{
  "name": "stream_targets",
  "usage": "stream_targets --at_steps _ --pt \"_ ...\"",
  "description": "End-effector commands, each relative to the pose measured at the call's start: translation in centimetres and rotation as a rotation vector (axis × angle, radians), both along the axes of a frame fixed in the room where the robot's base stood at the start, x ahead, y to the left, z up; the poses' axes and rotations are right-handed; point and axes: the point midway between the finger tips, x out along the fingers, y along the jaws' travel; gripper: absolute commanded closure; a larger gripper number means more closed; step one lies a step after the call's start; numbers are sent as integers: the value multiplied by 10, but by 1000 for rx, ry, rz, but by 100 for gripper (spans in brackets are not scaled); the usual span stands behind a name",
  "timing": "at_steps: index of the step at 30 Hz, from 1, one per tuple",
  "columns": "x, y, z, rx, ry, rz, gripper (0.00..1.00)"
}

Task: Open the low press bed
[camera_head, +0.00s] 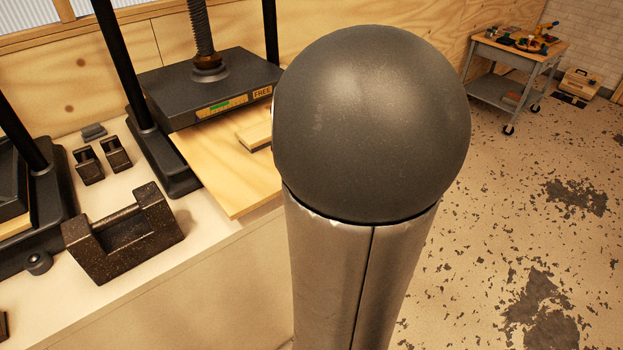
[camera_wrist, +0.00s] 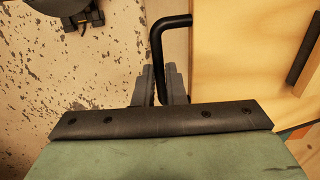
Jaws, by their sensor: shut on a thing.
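A press stands on the bench in the head view, with a dark upper plate (camera_head: 190,95) on a screw. A pale wooden board (camera_head: 225,175), which looks like the press bed, sticks out from under this plate towards the front. My arm hides its right part. In the wrist view a pale wooden surface (camera_wrist: 235,60) fills the right side, with a bent black bar handle (camera_wrist: 156,42) at its left edge. My gripper (camera_wrist: 160,82) is shut on this handle, one finger on each side. My gripper is hidden in the head view.
The plate carries a yellow "FREE" label (camera_head: 262,92). A dark metal weight (camera_head: 125,245) and two smaller ones stand on the bench (camera_head: 205,245). Another press base (camera_head: 45,225) is at the far left. Open floor (camera_head: 490,230) lies right, with a cart (camera_head: 515,55) at the back.

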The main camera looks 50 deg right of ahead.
Motion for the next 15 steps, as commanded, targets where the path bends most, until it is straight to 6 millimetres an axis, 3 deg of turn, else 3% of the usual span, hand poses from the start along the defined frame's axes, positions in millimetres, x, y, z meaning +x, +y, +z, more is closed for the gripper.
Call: stream_targets --at_steps 1,4,15 --pt "1 0 1 -1 -2 -1 100" --pt "1 -1 1 -1 -3 -1 68" --pt "0 -1 6 -3 -4 0 68"
